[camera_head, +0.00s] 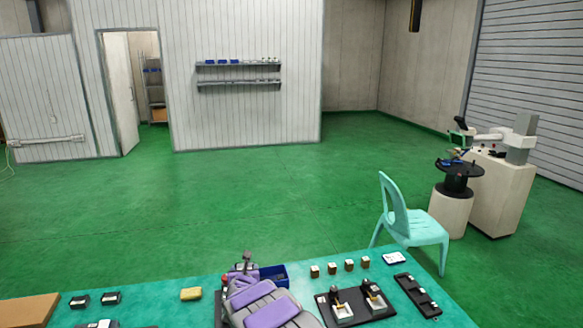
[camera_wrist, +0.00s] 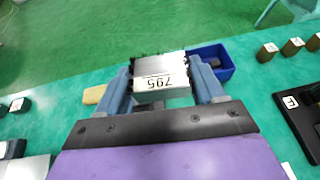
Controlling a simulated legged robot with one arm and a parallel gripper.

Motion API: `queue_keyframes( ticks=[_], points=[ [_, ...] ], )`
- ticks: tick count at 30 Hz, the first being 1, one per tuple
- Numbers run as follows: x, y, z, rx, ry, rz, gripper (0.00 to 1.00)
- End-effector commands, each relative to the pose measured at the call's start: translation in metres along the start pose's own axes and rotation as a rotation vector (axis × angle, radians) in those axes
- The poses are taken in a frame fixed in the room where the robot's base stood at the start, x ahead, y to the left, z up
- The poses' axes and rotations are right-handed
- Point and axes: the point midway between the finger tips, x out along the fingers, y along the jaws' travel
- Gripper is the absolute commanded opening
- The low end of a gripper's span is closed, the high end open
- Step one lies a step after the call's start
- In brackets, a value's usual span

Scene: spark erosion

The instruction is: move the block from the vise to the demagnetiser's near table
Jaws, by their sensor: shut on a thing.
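My gripper (camera_wrist: 162,64) is shut on a silver metal block (camera_wrist: 150,70) with a white number label on its near face. The block sits between the two blue-grey fingers in the wrist view, over the green table (camera_wrist: 60,110). In the head view my gripper (camera_head: 245,265) is low in the middle, beyond my purple and grey arm, and the block is hard to make out. I cannot pick out the vise or the demagnetiser with certainty in either view.
A blue bin (camera_head: 273,276) lies just beyond my gripper. A yellow block (camera_head: 191,294) is to its left. Small brown blocks (camera_head: 332,268) and a black fixture (camera_head: 355,305) are to its right. A turquoise chair (camera_head: 410,225) stands beyond the table; open green floor lies further back.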

Motion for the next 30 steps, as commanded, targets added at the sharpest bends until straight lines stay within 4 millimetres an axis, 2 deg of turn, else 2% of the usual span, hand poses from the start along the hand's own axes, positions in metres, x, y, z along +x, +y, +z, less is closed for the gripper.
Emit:
queue_keyframes(
  ticks=[1, 3, 14, 23, 30],
  points=[
    [-0.009, -0.015, 0.012, 0.007, -0.003, -0.019, 0.14],
    [-0.019, -0.032, 0.025, 0.019, -0.005, -0.042, 0.14],
    [-0.086, -0.122, 0.070, 0.069, -0.006, -0.167, 0.14],
    [-0.156, -0.191, 0.092, 0.113, -0.006, -0.274, 0.14],
    [-0.215, -0.238, 0.097, 0.144, -0.003, -0.354, 0.14]
  ],
)
